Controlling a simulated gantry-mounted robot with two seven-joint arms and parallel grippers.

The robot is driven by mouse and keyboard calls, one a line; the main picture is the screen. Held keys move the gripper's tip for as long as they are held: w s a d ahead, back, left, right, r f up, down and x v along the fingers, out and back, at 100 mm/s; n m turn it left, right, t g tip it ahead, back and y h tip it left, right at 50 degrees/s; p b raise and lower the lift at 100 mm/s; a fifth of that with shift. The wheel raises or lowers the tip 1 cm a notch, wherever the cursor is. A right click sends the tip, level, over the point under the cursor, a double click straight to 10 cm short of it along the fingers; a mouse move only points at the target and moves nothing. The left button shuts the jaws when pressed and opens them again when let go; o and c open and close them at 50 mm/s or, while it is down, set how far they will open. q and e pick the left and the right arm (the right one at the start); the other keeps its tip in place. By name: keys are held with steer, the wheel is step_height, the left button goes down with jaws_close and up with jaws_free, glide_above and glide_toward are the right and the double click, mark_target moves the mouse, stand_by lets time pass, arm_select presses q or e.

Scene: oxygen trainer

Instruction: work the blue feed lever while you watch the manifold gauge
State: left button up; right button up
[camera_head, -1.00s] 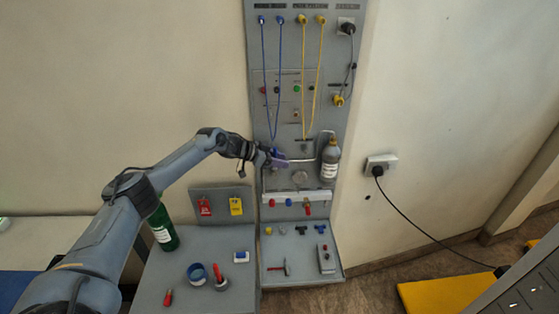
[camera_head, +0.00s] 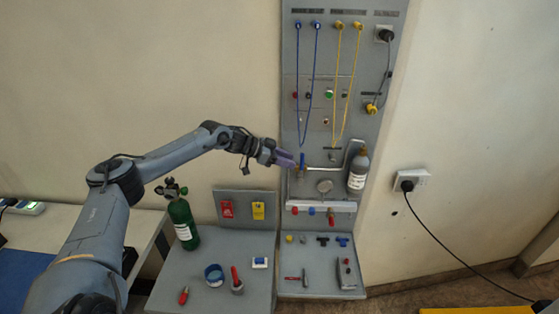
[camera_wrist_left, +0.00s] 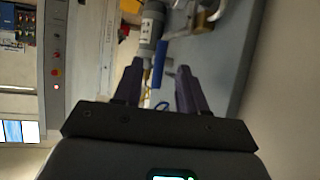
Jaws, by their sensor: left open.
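The blue feed lever (camera_head: 302,160) stands upright on the pipework of the grey panel in the head view. In the left wrist view the blue lever (camera_wrist_left: 159,63) appears between the fingertips, beyond them or level with them; I cannot tell which. My left gripper (camera_head: 288,159) is open, its purple fingers just left of the lever in the head view. It also shows in the left wrist view (camera_wrist_left: 160,72), with nothing clasped. The round manifold gauge (camera_head: 324,186) is below right of the lever; its reading is too small to make out. My right gripper is not in view.
A grey bottle (camera_head: 358,172) hangs right of the gauge. Blue hoses (camera_head: 314,85) and yellow hoses (camera_head: 354,85) hang above. Small parts and tools lie on the lower shelves.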

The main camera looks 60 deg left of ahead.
arm_select(q)
steer(key=v, duration=0.2)
steer(key=shift+s+a+r, duration=0.1)
steer(key=shift+s, duration=0.1)
stand_by(1.2)
